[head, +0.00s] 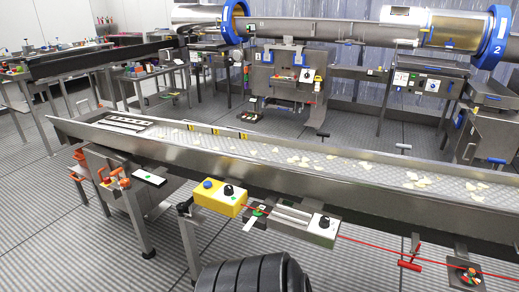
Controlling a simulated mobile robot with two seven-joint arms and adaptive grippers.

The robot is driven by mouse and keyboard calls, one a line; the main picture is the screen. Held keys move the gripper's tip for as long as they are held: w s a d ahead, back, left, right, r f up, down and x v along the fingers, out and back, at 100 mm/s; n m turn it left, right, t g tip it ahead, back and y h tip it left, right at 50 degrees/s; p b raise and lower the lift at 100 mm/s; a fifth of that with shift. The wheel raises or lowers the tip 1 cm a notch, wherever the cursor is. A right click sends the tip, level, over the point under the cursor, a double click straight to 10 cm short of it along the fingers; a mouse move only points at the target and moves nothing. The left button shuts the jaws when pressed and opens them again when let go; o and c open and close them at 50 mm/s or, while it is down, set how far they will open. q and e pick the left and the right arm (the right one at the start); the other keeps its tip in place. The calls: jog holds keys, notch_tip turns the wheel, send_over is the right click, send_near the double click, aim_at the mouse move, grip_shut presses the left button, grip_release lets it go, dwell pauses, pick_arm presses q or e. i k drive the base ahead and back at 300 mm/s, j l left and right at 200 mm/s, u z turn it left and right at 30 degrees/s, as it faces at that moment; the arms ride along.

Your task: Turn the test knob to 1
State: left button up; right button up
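A yellow control box (220,199) is mounted on the near side of the long metal conveyor. It carries a blue button (208,184) and a black knob (228,190). To its right, a grey box (311,229) carries another black knob (325,222). Labels are too small to read, so I cannot tell which is the test knob or where either knob points. Neither of my grippers is in view.
The conveyor trough (270,152) holds scattered pale chips and crosses the scene diagonally. A red cord (420,259) runs right from the boxes. A black ribbed shape (255,275) fills the bottom middle. Drums with blue rings (497,37) stand behind. Striped floor lies open at lower left.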

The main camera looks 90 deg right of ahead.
aim_at(323, 223)
jog(key=z, duration=3.1)
